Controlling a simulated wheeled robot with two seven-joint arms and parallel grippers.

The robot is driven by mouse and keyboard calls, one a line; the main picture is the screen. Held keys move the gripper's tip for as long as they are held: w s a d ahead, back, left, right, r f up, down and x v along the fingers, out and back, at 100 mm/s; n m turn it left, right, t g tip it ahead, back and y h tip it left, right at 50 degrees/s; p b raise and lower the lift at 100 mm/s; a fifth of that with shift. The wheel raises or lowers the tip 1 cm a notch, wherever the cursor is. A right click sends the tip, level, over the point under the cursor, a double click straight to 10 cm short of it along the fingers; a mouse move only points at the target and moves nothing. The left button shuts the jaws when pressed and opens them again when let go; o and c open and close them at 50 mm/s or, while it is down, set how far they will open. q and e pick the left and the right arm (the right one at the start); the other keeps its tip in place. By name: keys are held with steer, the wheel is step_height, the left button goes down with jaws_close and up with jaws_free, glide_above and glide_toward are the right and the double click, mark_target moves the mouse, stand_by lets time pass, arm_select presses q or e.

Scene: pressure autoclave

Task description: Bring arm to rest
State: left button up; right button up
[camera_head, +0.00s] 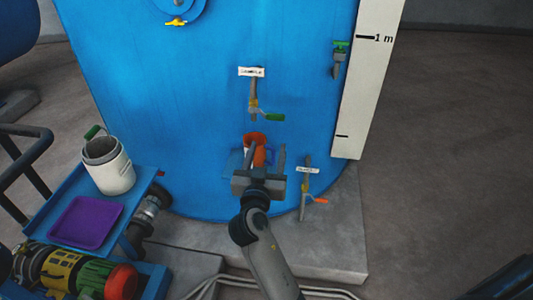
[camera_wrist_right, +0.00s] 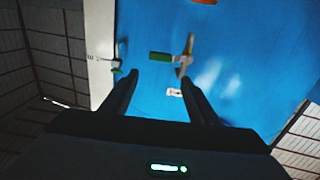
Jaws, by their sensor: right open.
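My right gripper (camera_head: 266,153) is in front of the lower part of the blue tank (camera_head: 190,120), its arm coming up from the bottom of the head view. Its two fingers stand apart, and nothing shows between them in the right wrist view (camera_wrist_right: 158,78). An orange object (camera_head: 260,141) at the tank wall is partly hidden behind the gripper; whether they touch I cannot tell. The green-handled valve (camera_head: 268,116) with a white label is above the gripper. It also shows in the right wrist view (camera_wrist_right: 165,57), apparently upside down. My left gripper is not in view.
An orange-handled valve (camera_head: 314,200) is just right of the gripper. A white measuring board (camera_head: 365,90) stands at the tank's right. A blue cart (camera_head: 140,182) at left carries a white bucket (camera_head: 113,170) and a purple tray (camera_head: 86,222). Open floor (camera_head: 450,140) lies to the right.

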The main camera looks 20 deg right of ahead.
stand_by(0.6)
steer(key=s+a+f+n+g+y, duration=0.1)
steer(key=a+f+n+y, duration=0.1)
steer(key=f, duration=0.8)
steer(key=s+a+f+n+g+y, duration=0.1)
steer(key=a+f+n+y, duration=0.1)
steer(key=f, duration=0.9)
steer(key=s+a+f+n+g+y, duration=0.1)
steer(key=a+f+n+g+y, duration=0.15)
steer(key=f, duration=0.75)
steer(key=s+f+n+g+y, duration=0.1)
steer(key=s+f+g, duration=0.1)
steer(key=s+f, duration=0.75)
steer(key=s+f+n+g+y, duration=0.1)
steer(key=s+f, duration=0.5)
steer(key=f, duration=0.6)
steer(key=s+d+f+g, duration=0.2)
steer(key=s+f, duration=0.3)
steer(key=s, duration=0.7)
steer(key=s+d+f+g, duration=0.2)
steer(key=s+f, duration=0.4)
steer(key=s, duration=0.7)
steer(key=s+d+f+g+y, duration=0.1)
steer(key=s+f, duration=0.5)
steer(key=s, duration=0.7)
steer(key=shift+d+f+g, duration=0.2)
steer(key=shift+d+g, duration=0.65)
steer(key=shift+d, duration=0.4)
